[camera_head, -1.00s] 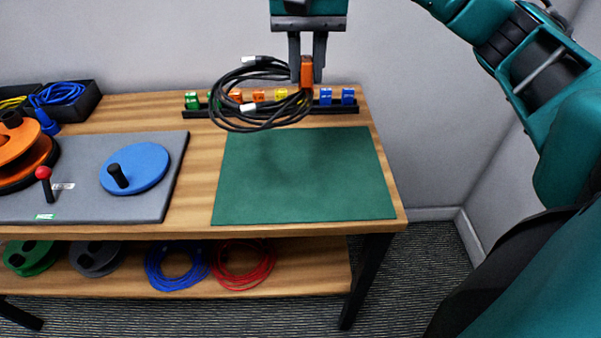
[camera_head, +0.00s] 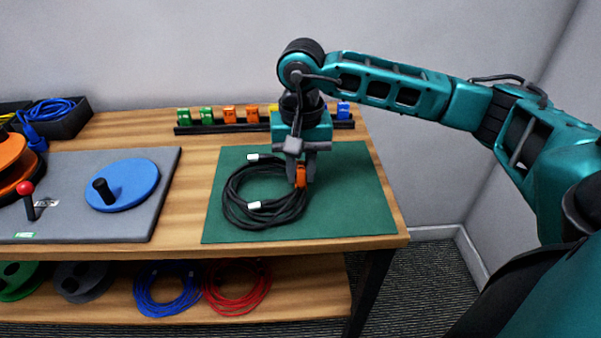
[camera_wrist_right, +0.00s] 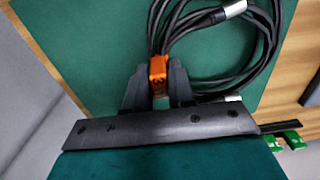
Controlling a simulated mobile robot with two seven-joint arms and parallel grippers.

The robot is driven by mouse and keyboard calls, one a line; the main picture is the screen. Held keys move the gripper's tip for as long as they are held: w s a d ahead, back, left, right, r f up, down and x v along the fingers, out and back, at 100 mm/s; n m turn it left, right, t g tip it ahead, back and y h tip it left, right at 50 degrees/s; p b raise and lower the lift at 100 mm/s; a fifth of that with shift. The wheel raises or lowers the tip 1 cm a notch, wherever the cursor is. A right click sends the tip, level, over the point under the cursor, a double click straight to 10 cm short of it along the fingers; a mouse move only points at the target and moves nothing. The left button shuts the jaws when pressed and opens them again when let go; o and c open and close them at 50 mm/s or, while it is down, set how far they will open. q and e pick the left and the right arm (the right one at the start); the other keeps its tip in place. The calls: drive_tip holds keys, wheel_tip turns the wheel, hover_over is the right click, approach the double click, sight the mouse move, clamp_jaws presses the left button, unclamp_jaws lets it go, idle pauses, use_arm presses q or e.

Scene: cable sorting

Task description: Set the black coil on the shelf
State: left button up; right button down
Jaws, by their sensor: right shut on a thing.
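The black coil (camera_head: 232,205) lies on or just above the green mat (camera_head: 345,205); I cannot tell if it touches. Two pale connector ends show on it, and an orange clip (camera_head: 301,177) binds its right side. My right gripper (camera_head: 300,180) points down and is shut on the orange clip. In the right wrist view the clip (camera_wrist_right: 158,70) sits between the two dark fingers, with the coil (camera_wrist_right: 215,75) beyond it. The shelf (camera_head: 305,285) is the wooden board below the table top. My left gripper is not in view.
On the shelf lie a red coil (camera_head: 237,288), a blue coil (camera_head: 167,289), and green (camera_head: 18,281) and dark (camera_head: 82,282) reels. A grey board (camera_head: 140,215) with a blue disc (camera_head: 124,187) is left of the mat. A rack of coloured clips (camera_head: 215,128) stands behind. The shelf's right end is clear.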

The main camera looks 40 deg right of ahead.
drive_tip(key=shift+f, duration=0.5)
drive_tip(key=shift+f, duration=0.2)
drive_tip(key=c, duration=1)
unclamp_jaws()
drive_tip(key=shift+r, duration=0.1)
drive_tip(key=shift+o, duration=0.2)
